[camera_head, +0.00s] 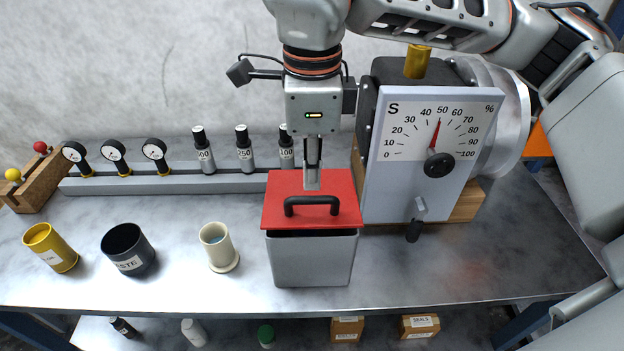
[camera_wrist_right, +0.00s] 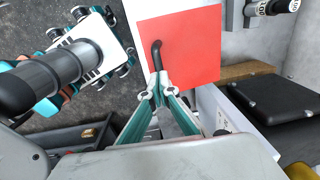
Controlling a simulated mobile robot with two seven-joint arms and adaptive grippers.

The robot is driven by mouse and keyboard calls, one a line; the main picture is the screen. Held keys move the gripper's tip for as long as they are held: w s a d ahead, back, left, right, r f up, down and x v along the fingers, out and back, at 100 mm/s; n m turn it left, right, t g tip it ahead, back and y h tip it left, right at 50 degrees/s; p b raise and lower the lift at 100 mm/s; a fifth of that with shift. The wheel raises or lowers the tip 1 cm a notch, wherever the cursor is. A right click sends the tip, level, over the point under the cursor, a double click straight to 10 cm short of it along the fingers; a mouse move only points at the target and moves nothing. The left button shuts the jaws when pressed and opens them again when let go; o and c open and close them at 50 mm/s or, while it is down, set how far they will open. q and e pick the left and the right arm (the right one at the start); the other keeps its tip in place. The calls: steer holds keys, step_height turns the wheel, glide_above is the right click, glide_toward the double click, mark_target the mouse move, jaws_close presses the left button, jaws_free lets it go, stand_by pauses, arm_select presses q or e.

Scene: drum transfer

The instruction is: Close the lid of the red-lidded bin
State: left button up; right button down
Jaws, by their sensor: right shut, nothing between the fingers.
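The grey bin (camera_head: 312,262) stands near the front of the bench. Its flat red lid (camera_head: 282,187), with a black bar handle (camera_head: 311,201), lies across the top. A dark band shows under the lid's front edge; I cannot tell whether it is a gap or shadow. The lid (camera_wrist_right: 193,55) also shows in the right wrist view, handle toward the fingers. My right gripper (camera_head: 312,183) points down over the lid, just behind the handle in the head view. Its fingers are shut and empty; contact with the lid is unclear. My left gripper is not in view.
A dial gauge box (camera_head: 425,165) stands close to the bin's right. A cream cup (camera_head: 217,248), a black waste cup (camera_head: 128,250) and a yellow cup (camera_head: 50,248) stand to the left. A grey rack (camera_head: 170,184) with small gauges and bottles runs behind.

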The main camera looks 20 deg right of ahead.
mark_target(312, 223)
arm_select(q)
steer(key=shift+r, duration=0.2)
arm_select(e)
steer(key=shift+f, duration=1.1)
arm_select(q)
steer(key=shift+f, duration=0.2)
arm_select(e)
steer(key=f+b, duration=0.1)
steer(key=s+f+b, duration=0.1)
steer(key=f+b, duration=0.1)
steer(key=shift+s+a, duration=0.2)
steer(key=shift+s, duration=0.05)
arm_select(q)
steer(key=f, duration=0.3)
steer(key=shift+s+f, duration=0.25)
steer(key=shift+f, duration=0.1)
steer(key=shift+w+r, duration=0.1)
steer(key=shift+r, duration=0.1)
arm_select(e)
steer(key=shift+r, duration=0.15)
